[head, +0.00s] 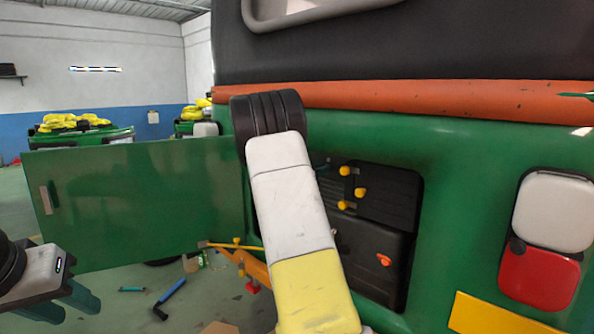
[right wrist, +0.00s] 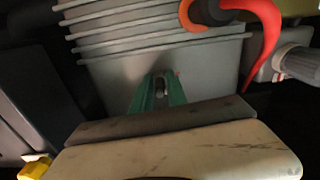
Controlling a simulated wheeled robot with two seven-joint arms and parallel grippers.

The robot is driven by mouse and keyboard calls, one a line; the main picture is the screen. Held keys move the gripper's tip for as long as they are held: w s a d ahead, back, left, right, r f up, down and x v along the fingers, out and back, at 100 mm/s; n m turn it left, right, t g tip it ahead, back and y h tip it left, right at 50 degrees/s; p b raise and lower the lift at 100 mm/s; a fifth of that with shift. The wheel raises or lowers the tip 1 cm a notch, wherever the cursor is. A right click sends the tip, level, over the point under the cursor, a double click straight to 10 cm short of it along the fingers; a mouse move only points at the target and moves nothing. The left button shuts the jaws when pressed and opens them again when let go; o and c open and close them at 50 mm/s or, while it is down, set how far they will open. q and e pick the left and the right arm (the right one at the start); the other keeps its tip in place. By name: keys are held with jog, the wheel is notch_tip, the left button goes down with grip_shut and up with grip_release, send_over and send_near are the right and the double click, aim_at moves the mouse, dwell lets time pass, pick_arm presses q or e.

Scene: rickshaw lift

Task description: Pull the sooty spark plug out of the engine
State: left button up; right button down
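The spark plug (right wrist: 161,88) shows in the right wrist view as a small dark-and-pale stub in front of the grey finned engine block (right wrist: 165,55). My right gripper (right wrist: 160,90) has its green fingers close on both sides of the plug, with only a narrow gap filled by it. Whether the plug is still seated in the block cannot be told. In the head view my right arm reaches into the open engine bay (head: 405,205) and hides the gripper and plug. My left gripper (head: 68,303) is at the lower left, open and empty, its fingers apart.
A red-orange hooked cable (right wrist: 262,35) and a pale cylindrical part (right wrist: 295,63) are close right of the engine block. The green door (head: 140,205) stands open left of the bay. A blue-handled tool (head: 172,297) lies on the floor. Yellow knobs (head: 360,192) line the bay.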

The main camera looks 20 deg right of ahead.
jog(key=shift+a, duration=0.15)
jog(key=shift+v, duration=1.9)
jog(key=shift+v, duration=2.5)
